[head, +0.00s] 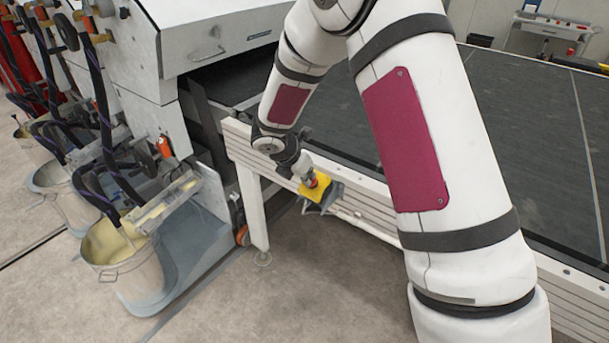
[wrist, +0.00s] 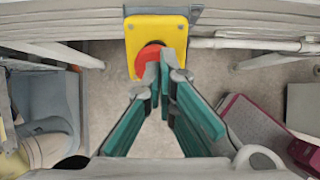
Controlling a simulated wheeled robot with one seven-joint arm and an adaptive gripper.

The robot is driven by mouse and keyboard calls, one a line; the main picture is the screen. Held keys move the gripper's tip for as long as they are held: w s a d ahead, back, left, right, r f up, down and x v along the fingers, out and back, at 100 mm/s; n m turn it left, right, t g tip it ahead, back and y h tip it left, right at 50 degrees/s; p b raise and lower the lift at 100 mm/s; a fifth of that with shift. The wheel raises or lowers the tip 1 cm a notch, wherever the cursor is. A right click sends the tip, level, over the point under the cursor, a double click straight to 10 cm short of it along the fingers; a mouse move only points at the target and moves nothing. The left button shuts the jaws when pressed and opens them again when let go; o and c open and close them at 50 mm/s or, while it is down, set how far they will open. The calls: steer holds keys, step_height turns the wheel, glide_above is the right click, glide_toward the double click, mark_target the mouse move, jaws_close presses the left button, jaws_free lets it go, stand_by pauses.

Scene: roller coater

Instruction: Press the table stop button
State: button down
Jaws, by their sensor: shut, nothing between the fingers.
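The stop button is a red round button (wrist: 150,58) on a yellow box (wrist: 143,27), seen in the wrist view at the top centre. In the head view the yellow box (head: 314,187) is fixed to the side rail of the white table frame (head: 370,200). My gripper (wrist: 160,72) is shut and empty, with its fingertips over the lower right part of the red button. I cannot tell whether the fingertips touch it. In the head view my gripper (head: 305,170) is at the yellow box and hides most of the button.
The dark conveyor bed (head: 530,130) lies behind the rail. A white coating machine (head: 205,40) stands on the left, with hoses and metal buckets (head: 125,265). A white table leg (head: 252,210) stands left of the box. The floor (head: 320,290) in front is clear.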

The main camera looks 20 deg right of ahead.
steer(key=shift+d+f, duration=0.25)
steer(key=shift+f, duration=0.15)
steer(key=p+v, duration=0.2)
steer(key=v, duration=1.2)
steer(key=shift+a+r, duration=0.2)
steer(key=shift+r, duration=0.15)
